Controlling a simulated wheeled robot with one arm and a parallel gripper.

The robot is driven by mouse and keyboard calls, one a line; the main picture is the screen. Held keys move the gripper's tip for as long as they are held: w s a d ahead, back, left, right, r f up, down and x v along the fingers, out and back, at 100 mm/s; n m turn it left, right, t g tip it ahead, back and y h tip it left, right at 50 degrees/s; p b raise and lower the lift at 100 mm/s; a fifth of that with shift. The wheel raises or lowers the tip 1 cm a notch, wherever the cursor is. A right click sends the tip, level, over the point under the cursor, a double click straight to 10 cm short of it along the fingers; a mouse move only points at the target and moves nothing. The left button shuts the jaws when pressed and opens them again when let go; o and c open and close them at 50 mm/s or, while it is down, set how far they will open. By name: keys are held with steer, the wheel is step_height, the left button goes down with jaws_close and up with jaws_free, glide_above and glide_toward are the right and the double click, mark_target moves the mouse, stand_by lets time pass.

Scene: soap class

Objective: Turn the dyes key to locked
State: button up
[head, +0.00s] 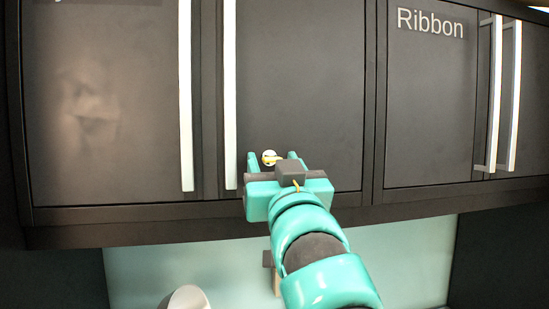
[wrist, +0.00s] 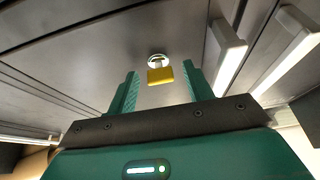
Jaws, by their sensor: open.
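The key (wrist: 160,75) has a yellow, flat bow and sits in a round silver lock (wrist: 158,60) on a dark cabinet door (head: 300,90). In the head view the lock (head: 269,157) shows between my fingers, low on the door and right of its long handle. My gripper (head: 272,160) is open. In the wrist view its two teal fingers (wrist: 157,85) stand on either side of the key, with a gap on each side. The key's bow looks wider than tall in the wrist view. No lock position marks are readable.
Two long pale vertical handles, a left one (head: 186,95) and a right one (head: 230,95), stand out from the doors left of my gripper. A cabinet labelled "Ribbon" (head: 430,22) is at right with two more handles. A pale object (head: 188,298) stands below.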

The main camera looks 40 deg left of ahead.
jaws_close()
steer(key=shift+r+n+p, duration=0.1)
steer(key=shift+n+p, duration=0.3)
steer(key=shift+w+d+r+n+g+p, duration=0.1)
steer(key=shift+n+g+p, duration=0.4)
steer(key=shift+n+g, duration=2.05)
steer(key=shift+w+d+n+g+p, duration=0.1)
steer(key=shift+n+g+p, duration=0.4)
steer(key=shift+n, duration=4.2)
steer(key=shift+r+n+g+p, duration=0.1)
steer(key=shift+n+g+p, duration=0.85)
steer(key=shift+n, duration=2.7)
steer(key=shift+g+b, duration=0.4)
steer(key=shift+b, duration=0.05)
